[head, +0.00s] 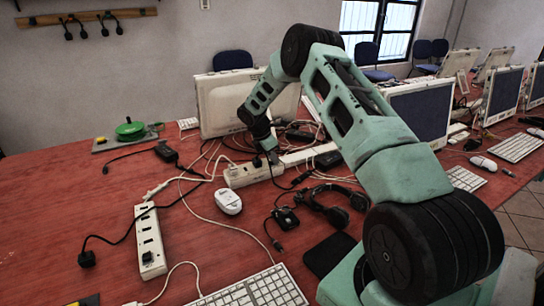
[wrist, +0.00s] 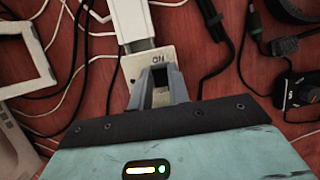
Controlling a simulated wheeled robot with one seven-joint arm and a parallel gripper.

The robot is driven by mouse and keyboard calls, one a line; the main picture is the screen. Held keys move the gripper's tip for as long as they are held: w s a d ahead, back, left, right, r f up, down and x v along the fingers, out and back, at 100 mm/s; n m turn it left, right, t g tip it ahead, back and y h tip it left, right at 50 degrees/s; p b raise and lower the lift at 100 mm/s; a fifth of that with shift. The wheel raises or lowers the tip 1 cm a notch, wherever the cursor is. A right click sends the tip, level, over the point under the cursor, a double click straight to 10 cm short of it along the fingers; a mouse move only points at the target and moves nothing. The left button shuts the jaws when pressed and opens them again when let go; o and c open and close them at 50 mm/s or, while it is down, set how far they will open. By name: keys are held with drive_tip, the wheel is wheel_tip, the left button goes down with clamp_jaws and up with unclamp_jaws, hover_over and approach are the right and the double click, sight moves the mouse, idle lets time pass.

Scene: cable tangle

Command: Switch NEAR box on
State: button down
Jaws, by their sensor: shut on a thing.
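A cream power box (head: 240,176) lies at mid table in the head view, with white leads and a plug at its left end. My gripper (head: 270,155) is low over its right end. In the wrist view the box end (wrist: 133,66) carries the mark "ON". There my gripper (wrist: 160,75) points down at it, its fingers shut on a small dark piece at the box's end, apparently the switch. The fingers hide most of it, so its tilt cannot be told. A second cream power box (head: 150,240) lies closer, at the left front, with a dark switch at its lower end.
A white mouse (head: 228,201), a black headset (head: 335,205) and a keyboard (head: 258,288) lie in front of my gripper. Loose cables surround both boxes. A monitor (head: 217,102) stands behind. The red table (head: 60,200) is mostly clear at left.

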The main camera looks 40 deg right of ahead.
sight(271, 162)
drive_tip(key=shift+s+d+r+y+p, duration=0.15)
drive_tip(key=shift+d+r+y+p, duration=0.2)
drive_tip(key=shift+y+p, duration=0.6)
drive_tip(key=shift+f+t+y+p, duration=0.35)
drive_tip(key=shift+t+y, duration=0.05)
drive_tip(key=shift+y, duration=0.35)
drive_tip(key=c, duration=1.3)
unclamp_jaws()
drive_tip(key=r, duration=0.5)
drive_tip(key=r+b, duration=0.1)
drive_tip(key=r, duration=0.5)
drive_tip(key=a+r+b, duration=0.1)
drive_tip(key=r, duration=0.5)
drive_tip(key=shift+w+r, duration=0.2)
